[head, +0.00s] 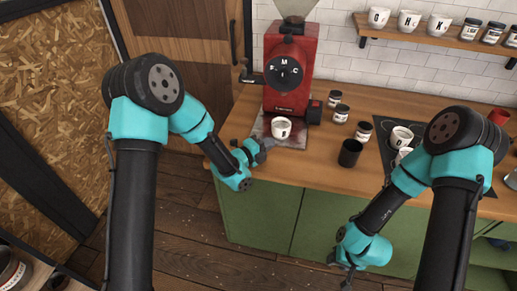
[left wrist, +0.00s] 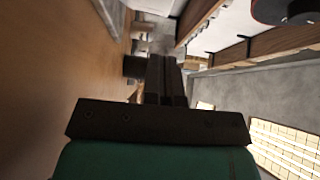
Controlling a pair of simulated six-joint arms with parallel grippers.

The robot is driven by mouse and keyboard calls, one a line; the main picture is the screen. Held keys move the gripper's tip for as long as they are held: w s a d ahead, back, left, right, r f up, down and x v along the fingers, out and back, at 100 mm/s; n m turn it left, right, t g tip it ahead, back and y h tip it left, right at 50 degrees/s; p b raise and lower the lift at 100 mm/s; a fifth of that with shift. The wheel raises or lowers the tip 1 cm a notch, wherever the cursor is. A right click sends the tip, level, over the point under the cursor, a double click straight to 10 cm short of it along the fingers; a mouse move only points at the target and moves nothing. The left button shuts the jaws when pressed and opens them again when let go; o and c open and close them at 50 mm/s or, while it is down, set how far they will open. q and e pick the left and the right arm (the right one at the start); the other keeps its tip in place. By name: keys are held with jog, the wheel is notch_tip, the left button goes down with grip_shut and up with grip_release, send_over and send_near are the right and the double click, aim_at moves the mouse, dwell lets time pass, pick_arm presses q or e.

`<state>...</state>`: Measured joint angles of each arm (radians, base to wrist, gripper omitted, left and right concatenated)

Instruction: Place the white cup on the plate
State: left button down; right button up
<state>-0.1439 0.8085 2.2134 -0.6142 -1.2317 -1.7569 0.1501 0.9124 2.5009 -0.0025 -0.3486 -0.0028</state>
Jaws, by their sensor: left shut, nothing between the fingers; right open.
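A white cup (head: 281,128) with a dark letter stands upright on the base of the red grinder in the head view. My right gripper (head: 346,281) is open and low, in front of the green cabinets. More white cups stand on a dark mat (head: 386,157), partly hidden by my right arm. I cannot make out a plate.
The red grinder (head: 290,68) stands behind the cup. Several small jars (head: 341,115) and a black cup (head: 350,153) stand right of it on the wooden counter (head: 310,170). A wall shelf (head: 440,40) holds cups and jars. The counter's front strip is clear.

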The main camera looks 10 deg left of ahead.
aim_at(279, 130)
pick_arm(q)
jog(key=w, duration=0.2)
jog(key=w+d, duration=0.1)
jog(key=shift+w, duration=0.4)
jog(key=shift+w+d, duration=0.1)
jog(key=shift+w, duration=0.7)
